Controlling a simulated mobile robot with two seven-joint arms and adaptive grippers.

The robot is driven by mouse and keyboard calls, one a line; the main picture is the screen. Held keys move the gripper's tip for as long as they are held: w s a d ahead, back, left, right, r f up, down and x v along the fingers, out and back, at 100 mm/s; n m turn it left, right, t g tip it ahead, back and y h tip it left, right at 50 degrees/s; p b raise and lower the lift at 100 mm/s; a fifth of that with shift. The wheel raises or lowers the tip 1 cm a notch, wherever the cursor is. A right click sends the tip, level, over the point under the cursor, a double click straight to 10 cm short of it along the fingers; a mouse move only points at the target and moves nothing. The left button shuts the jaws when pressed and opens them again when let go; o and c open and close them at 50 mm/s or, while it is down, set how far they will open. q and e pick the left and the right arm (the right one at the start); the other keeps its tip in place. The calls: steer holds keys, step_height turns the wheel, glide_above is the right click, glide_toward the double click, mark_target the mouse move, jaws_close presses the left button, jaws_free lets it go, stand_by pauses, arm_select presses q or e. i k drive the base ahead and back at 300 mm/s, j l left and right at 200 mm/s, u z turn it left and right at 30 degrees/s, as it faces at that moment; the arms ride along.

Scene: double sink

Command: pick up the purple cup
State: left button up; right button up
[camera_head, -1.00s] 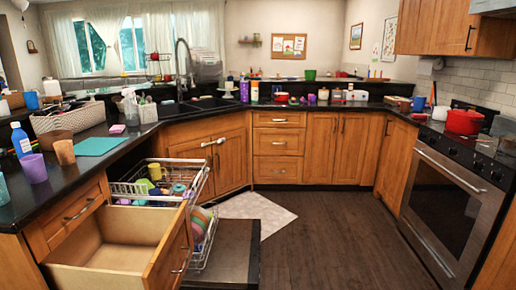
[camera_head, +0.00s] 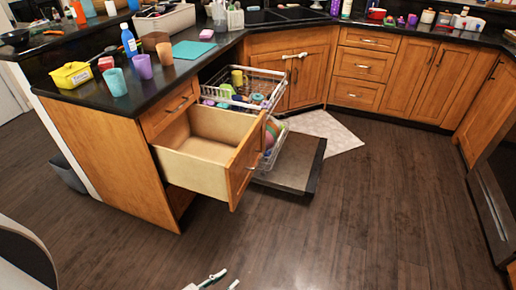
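The purple cup (camera_head: 142,66) stands upright on the black counter at the left, near the corner above the open drawer. A teal cup (camera_head: 115,82) stands to its left and a brown cup (camera_head: 165,53) to its right. Tips that look like my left gripper (camera_head: 222,280) show at the bottom edge, low over the floor and well away from the cup. They are apart with nothing seen between them; the rest is cut off. My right gripper is out of view.
An open, empty-looking drawer (camera_head: 198,150) juts out below the cups. A pulled-out dishwasher rack (camera_head: 240,90) holds several dishes beside it. The wooden floor (camera_head: 350,210) in front is clear.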

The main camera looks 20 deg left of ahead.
mark_target(142, 63)
steer(key=u, duration=1.4)
